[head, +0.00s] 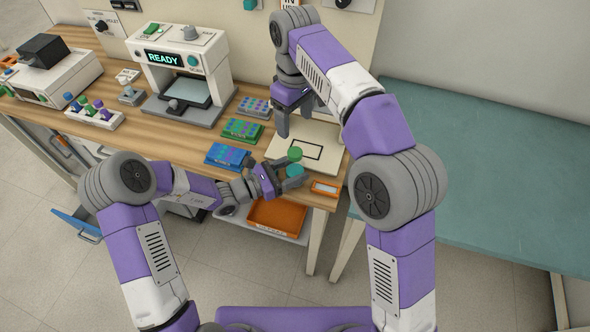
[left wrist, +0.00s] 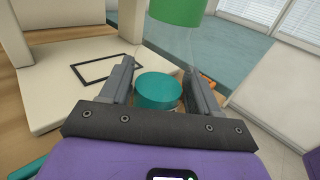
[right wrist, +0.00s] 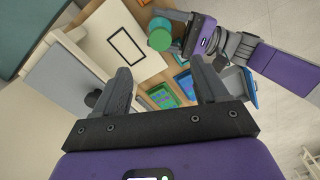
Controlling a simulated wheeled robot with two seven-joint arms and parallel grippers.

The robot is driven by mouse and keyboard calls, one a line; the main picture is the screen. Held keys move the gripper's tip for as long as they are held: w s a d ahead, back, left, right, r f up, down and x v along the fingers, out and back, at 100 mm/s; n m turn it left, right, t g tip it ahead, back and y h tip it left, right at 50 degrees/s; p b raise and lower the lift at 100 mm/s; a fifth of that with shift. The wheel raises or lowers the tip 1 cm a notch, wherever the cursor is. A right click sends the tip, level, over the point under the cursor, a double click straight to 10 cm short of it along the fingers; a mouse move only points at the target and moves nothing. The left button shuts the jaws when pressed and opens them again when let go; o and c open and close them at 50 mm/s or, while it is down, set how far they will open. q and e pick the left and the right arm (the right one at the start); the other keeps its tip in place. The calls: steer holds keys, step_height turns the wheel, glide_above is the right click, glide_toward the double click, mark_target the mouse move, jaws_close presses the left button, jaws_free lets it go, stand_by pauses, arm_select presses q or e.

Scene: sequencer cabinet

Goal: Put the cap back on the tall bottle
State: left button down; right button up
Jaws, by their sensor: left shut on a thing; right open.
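My left gripper (head: 290,174) is shut on a round teal cap (head: 294,171) near the front right of the wooden bench. The teal cap shows between the fingers in the left wrist view (left wrist: 158,88); whether a body hangs under it is hidden. A green cap (head: 294,154) is just beyond it, and it also shows in the left wrist view (left wrist: 177,10), with a faint clear body below it, apparently a bottle. In the right wrist view the green cap (right wrist: 160,40) and teal cap (right wrist: 160,23) look close together. My right gripper (head: 296,117) is open and empty above the pale board.
The pale board (head: 288,163) has a black rectangle outline. Blue (head: 227,155) and green (head: 242,130) racks lie left of it. An orange tray (head: 324,188) is at the bench edge, and an orange bin (head: 276,217) is below. The teal table (head: 490,170) is clear.

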steer(key=shift+r, duration=0.6)
arm_select(q)
steer(key=shift+c, duration=0.8)
jaws_free()
steer(key=shift+a, duration=0.1)
steer(key=v, duration=0.7)
steer(key=shift+s+p, duration=0.15)
steer(key=shift+p, duration=0.3)
arm_select(e)
steer(key=shift+r, duration=0.45)
arm_select(q)
steer(key=shift+a, duration=0.15)
